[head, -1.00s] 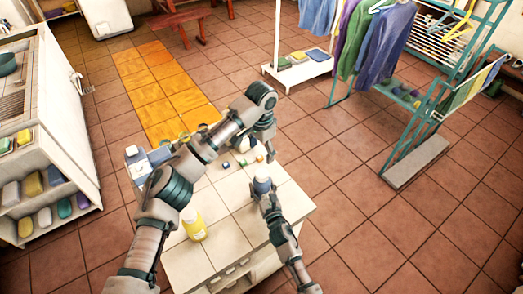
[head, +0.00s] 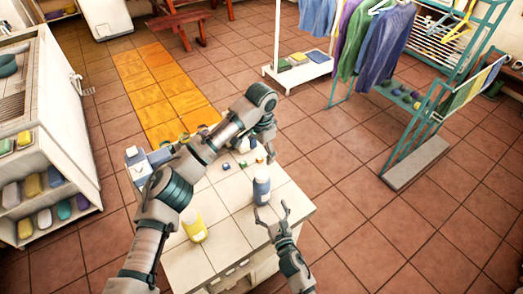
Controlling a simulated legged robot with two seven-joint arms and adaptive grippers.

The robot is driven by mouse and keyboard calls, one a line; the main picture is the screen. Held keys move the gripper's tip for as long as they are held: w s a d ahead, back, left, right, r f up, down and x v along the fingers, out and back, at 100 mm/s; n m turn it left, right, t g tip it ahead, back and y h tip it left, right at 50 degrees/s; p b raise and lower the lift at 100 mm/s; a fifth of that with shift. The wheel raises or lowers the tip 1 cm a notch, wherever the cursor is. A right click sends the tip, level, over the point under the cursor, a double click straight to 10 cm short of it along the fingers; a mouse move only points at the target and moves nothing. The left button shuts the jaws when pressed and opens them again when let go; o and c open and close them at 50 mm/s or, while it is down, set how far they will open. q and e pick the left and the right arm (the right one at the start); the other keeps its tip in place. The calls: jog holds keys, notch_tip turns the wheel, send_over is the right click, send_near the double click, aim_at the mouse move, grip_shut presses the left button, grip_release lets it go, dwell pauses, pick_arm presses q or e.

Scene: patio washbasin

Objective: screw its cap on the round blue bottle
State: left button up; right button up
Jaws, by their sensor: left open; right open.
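The round blue bottle (head: 262,190) stands upright on the white tiled counter (head: 228,203), near its right side. Its top looks pale; I cannot tell whether a cap is on it. My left gripper (head: 270,154) is open above the far right part of the counter, beyond the bottle. Small objects lie near it, among them a small blue one (head: 226,166); they are too small to tell which is a cap.
A yellow bottle (head: 194,226) stands at the counter's front left. A blue-grey and white object (head: 138,162) is at the far left, partly hidden by my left arm. The tiles right of the blue bottle are clear. A clothes rack (head: 415,120) stands farther off.

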jog(key=shift+v, duration=1.3)
jog(key=shift+d, duration=0.1)
jog(key=shift+f, duration=0.1)
